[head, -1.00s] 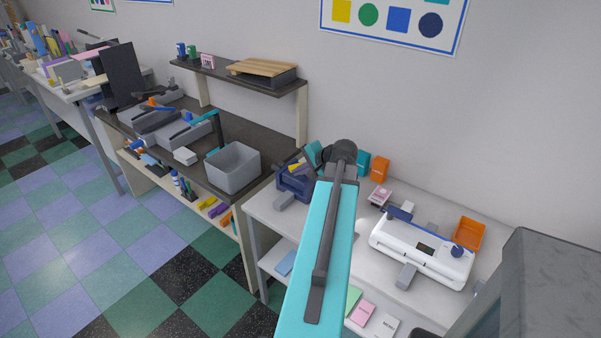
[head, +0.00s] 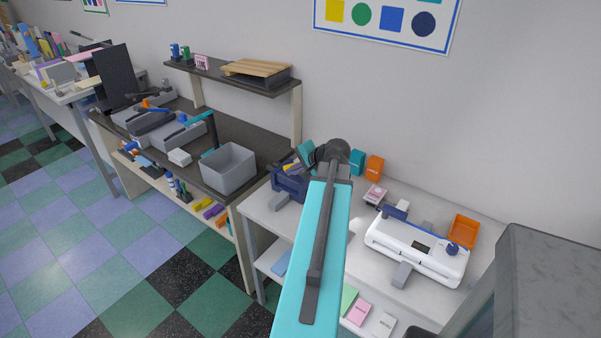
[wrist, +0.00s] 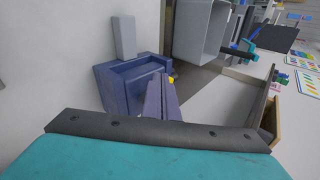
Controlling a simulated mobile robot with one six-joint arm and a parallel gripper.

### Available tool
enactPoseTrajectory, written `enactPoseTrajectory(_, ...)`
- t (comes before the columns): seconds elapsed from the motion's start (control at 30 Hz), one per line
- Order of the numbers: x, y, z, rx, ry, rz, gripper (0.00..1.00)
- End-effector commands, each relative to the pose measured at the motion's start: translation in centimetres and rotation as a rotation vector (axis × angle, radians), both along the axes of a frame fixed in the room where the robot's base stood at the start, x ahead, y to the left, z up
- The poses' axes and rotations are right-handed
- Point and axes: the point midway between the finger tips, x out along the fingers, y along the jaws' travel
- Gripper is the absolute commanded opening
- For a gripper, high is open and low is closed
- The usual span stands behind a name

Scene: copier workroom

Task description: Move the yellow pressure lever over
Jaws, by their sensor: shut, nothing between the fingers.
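The yellow pressure lever (head: 291,167) shows as a small yellow piece on the dark blue machine (head: 288,185), at the left end of the white table. In the wrist view, only a small yellow bit (wrist: 171,80) of it shows beside my fingertips, and the rest is hidden. The machine also shows there as a blue block (wrist: 128,82) with a grey piece standing out from it. My gripper (wrist: 160,77) is shut and empty, its two purple-blue fingers together, pointing at the machine. I cannot tell whether they touch the lever. In the head view my arm mostly hides the gripper.
A grey bin (head: 229,168) stands on the dark bench to the left of the machine. A white device (head: 415,248) and an orange tray (head: 464,231) are on the white table (head: 345,270) to the right. A wall is close behind.

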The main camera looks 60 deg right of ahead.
Motion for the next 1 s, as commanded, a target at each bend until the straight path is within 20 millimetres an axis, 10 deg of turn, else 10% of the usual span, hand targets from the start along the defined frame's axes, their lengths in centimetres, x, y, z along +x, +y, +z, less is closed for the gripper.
enactPoseTrajectory(1.0, -3.4, 3.9, 1.9, -0.002, -0.003, 0.009, 0.00)
